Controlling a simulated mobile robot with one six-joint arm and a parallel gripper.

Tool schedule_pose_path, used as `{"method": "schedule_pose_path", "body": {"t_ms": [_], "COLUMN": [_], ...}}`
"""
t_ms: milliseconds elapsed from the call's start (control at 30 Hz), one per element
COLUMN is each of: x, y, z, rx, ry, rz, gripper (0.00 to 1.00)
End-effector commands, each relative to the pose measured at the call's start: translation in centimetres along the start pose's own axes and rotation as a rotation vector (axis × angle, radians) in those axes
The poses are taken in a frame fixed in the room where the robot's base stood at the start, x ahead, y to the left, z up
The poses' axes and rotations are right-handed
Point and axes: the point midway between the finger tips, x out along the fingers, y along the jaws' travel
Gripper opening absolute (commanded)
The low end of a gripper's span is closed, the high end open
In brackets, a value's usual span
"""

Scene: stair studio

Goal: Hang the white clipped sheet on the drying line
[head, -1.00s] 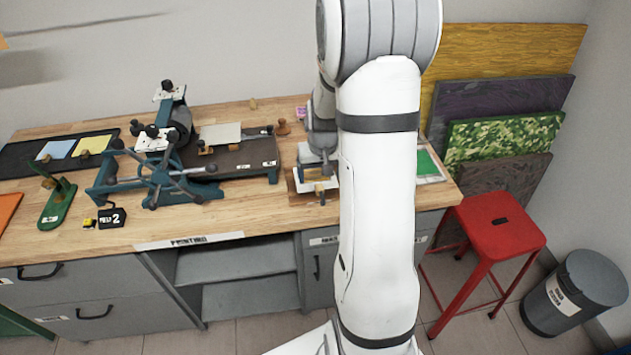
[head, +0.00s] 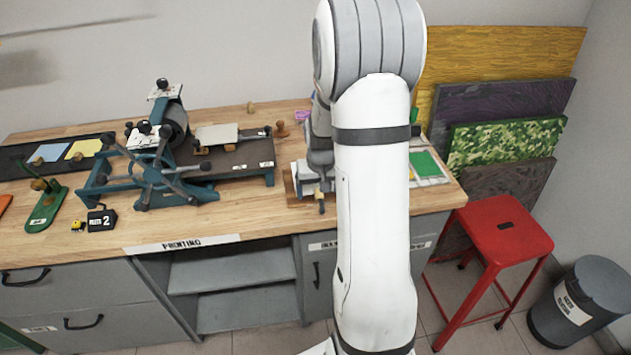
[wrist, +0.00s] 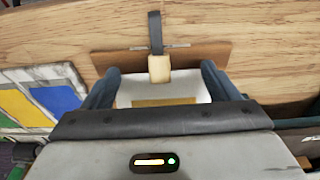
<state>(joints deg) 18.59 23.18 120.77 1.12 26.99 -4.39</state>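The white sheet (wrist: 124,98) lies on a brown board on the bench, with a yellowish patch on it. A pale wooden block with a dark strap, seemingly its clip (wrist: 159,68), sits at its far edge. In the head view the sheet (head: 304,180) shows partly, behind my arm. My gripper (wrist: 160,72) is over the sheet, its two dark fingers wide apart on either side of the clip block, with gaps visible. Whether the fingers touch the sheet is unclear. No drying line is clearly visible; a blurred dark streak (head: 80,25) crosses the upper left.
A teal press (head: 150,170) stands left on the wooden bench. A coloured print (head: 427,168) lies right of my arm. A red stool (head: 503,232) and a grey bin (head: 578,300) stand on the floor at right. Painted boards lean on the wall.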

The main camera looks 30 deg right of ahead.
Motion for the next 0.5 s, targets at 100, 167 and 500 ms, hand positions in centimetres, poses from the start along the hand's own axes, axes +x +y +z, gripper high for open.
{"method": "schedule_pose_path", "body": {"t_ms": [100, 167, 500], "x": [0.7, 0.5, -2.4], "y": [-0.1, -0.1, -0.1], "z": [0.7, 0.7, 0.0], "rx": [0.0, 0.0, 0.0], "ry": [-0.02, -0.02, -0.013], "rz": [-0.001, -0.001, -0.001], "gripper": [0.7, 0.7, 0.29]}}
